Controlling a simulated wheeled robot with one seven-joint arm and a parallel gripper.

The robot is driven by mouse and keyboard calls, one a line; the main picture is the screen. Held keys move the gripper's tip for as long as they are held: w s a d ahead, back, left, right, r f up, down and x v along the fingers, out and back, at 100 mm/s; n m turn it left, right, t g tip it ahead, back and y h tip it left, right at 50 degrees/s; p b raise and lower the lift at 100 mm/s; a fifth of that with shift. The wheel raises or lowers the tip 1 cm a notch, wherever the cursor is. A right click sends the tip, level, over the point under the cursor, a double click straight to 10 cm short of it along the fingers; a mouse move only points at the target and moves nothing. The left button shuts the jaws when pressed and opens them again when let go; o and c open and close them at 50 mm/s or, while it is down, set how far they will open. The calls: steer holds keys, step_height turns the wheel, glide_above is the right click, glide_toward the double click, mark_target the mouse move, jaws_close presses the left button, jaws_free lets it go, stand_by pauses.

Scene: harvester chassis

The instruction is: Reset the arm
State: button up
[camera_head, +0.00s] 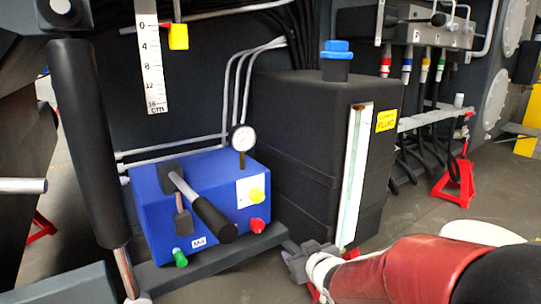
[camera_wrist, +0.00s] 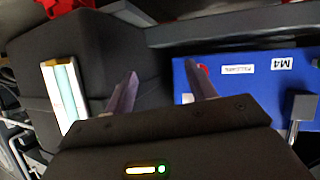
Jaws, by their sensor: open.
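My arm comes in from the lower right in the head view, red and white. My gripper (camera_head: 310,262) is at its end, low in front of the black tank (camera_head: 290,130) and right of the blue box (camera_head: 150,215). In the wrist view my gripper (camera_wrist: 165,92) has its two fingers apart with nothing between them. The black tank (camera_wrist: 105,60) shows behind the left finger there, and the blue box (camera_wrist: 245,85) behind the right finger. The box carries labels, one reading M4.
The tank has a blue cap (camera_head: 337,60) and a pale sight strip (camera_head: 350,175). The box has a gauge (camera_head: 242,138) and a black-handled lever (camera_head: 205,210). A black cylinder (camera_head: 85,140) stands at left. A red stand (camera_head: 457,180) is at right, with open floor before it.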

steer(key=s+d+r+m+g+h, duration=0.2)
steer(key=s+d+g, duration=0.15)
steer(key=s, duration=0.95)
steer(key=s+d+r+m+g+h, duration=0.2)
steer(key=s+d+r+m+g, duration=0.15)
steer(key=s, duration=0.85)
step_height(320, 180, up, 12)
steer(key=s+p, duration=0.1)
steer(key=p, duration=1.1)
steer(key=shift+s+d+f+n, duration=0.2)
steer(key=shift+s+d+n, duration=0.05)
steer(key=shift+d+n, duration=0.15)
